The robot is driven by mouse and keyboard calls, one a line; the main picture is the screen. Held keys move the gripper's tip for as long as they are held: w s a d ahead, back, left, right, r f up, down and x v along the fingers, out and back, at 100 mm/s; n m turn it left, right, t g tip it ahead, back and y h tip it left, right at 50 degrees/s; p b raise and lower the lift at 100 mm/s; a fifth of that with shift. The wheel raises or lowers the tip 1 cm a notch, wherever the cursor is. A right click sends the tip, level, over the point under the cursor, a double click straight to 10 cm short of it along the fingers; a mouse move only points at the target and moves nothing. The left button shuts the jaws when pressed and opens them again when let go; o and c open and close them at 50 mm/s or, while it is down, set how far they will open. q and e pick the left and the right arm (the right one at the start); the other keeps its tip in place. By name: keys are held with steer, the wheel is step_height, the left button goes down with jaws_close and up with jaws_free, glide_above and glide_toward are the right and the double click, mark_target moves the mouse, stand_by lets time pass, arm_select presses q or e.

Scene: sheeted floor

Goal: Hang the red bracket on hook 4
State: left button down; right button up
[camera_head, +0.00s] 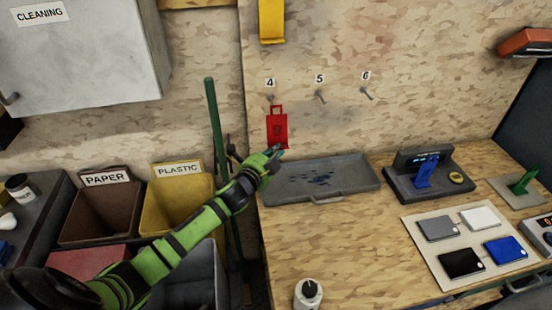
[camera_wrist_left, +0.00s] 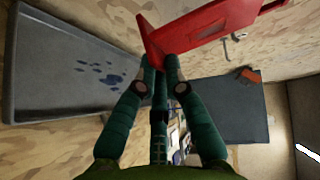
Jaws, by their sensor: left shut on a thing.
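The red bracket (camera_head: 277,130) is upright against the wooden wall, its square loop at the top. Hook 4 (camera_head: 270,99), under the label 4, is right at the top of that loop; I cannot tell whether the loop is around the hook or only in front of or below it. My left gripper (camera_head: 275,151) is shut on the bracket's lower end. In the left wrist view, the fingertips (camera_wrist_left: 161,64) meet at the lower edge of the red bracket (camera_wrist_left: 205,32), which hides part of the wall. My right gripper is not in view.
Hook 5 (camera_head: 320,95) and hook 6 (camera_head: 366,94) are bare, to the right. A yellow bracket (camera_head: 271,20) hangs above. A grey tray (camera_head: 352,184) lies on the bench below. Bins marked PAPER (camera_head: 93,228) and PLASTIC (camera_head: 165,221) stand at left.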

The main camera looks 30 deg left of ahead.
mark_target(270, 146)
arm_select(q)
steer(key=shift+w+a+f+b, duration=0.1)
steer(key=shift+w+a+b, duration=0.5)
steer(key=shift+w, duration=0.25)
steer(key=shift+w+a+f+b, duration=0.1)
steer(key=shift+w+a+b, duration=0.25)
steer(key=shift+w+a, duration=0.4)
steer(key=shift+w+a+f+b, duration=0.3)
steer(key=shift+w+b, duration=0.1)
steer(key=shift+w, duration=0.25)
steer(key=c, duration=1.2)
jaws_free()
steer(key=shift+c, duration=0.2)
steer(key=shift+s+f, duration=0.1)
steer(key=shift+f, duration=0.1)
steer(key=shift+s, duration=0.5)
steer(key=s+r, duration=0.2)
steer(key=s, duration=0.8)
steer(key=shift+s, duration=0.4)
